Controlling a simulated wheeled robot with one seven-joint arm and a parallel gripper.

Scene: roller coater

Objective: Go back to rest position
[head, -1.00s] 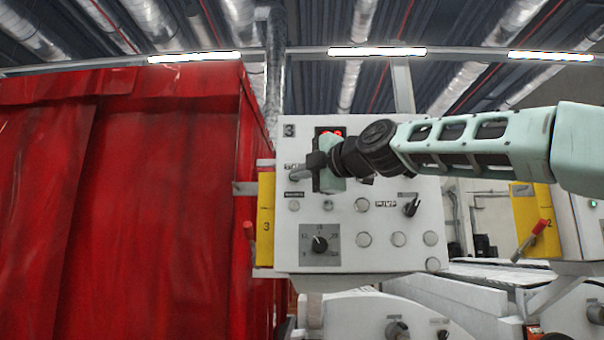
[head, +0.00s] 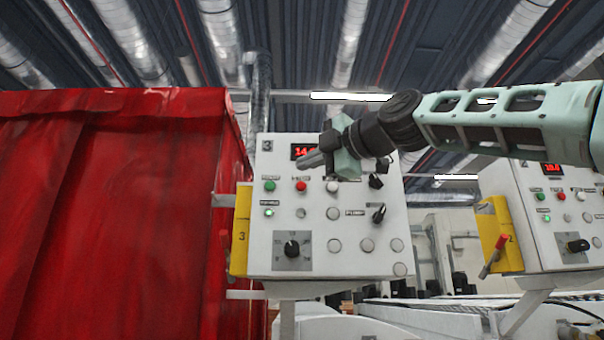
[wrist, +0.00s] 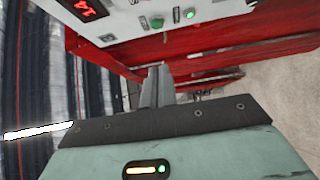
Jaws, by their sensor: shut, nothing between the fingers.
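My gripper (head: 311,160) is in the upper middle of the head view, its fingers pointing left, in front of the upper part of control panel 3 (head: 323,255). In the wrist view the gripper's fingers (wrist: 158,85) are together with nothing between them. The panel has a red digital display (head: 304,151), partly hidden by my gripper in the head view. A green button (head: 269,186), a red button (head: 301,186) and a lit green lamp (head: 269,213) show left of and below the fingers. A black dial (head: 291,248) sits lower on the panel.
A large red curtain (head: 110,220) fills the left side. A yellow box (head: 241,228) is fixed to the panel's left edge. A second control panel (head: 560,215) with a red-handled lever (head: 494,256) stands to the right. Ducts run along the ceiling above.

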